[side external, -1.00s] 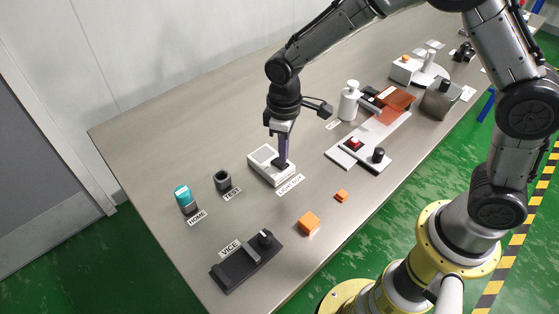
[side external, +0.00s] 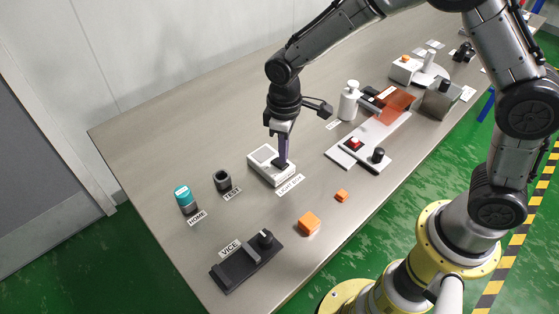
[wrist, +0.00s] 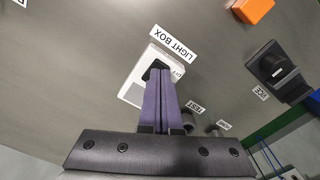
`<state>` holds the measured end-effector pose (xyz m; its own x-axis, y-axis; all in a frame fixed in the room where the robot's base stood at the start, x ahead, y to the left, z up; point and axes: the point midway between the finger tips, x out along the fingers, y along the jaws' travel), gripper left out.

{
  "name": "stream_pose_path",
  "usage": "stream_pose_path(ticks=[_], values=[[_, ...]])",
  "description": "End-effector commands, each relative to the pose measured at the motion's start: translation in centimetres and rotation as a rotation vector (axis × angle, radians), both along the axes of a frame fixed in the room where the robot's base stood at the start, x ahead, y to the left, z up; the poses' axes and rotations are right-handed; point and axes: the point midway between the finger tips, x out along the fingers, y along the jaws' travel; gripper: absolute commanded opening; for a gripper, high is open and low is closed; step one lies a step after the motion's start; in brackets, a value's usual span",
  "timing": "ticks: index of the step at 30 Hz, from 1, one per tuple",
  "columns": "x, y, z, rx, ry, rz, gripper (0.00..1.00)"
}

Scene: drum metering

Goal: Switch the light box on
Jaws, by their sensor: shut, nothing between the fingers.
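The light box (side external: 262,155) is a small white unit with a dark switch (side external: 280,164) on its right part, and a LIGHT BOX label (side external: 291,185) lies in front of it. In the wrist view the light box (wrist: 134,94) lies beyond the fingertips, with its dark switch (wrist: 154,70) at their ends. My gripper (side external: 282,158) points straight down with its purple fingers closed together and empty. Its tips (wrist: 160,72) are at the switch and cover part of it. I cannot tell whether they press it, or which way the switch is set.
Left of the light box stand a dark TEST holder (side external: 222,180) and a teal-topped HOME item (side external: 185,199). A black vice (side external: 243,262) and orange cubes (side external: 308,223) lie in front. A white bottle (side external: 349,100) and a plate with a red button (side external: 354,144) stand to the right.

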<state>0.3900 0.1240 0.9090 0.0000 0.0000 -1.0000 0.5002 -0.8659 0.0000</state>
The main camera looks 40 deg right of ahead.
Motion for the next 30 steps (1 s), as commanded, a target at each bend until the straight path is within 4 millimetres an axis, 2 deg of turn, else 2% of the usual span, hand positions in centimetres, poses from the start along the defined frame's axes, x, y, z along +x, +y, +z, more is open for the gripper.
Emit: stream_pose_path(ticks=[30], values=[[0.0,0.0,-1.3,0.0,0.0,0.0,0.0]])
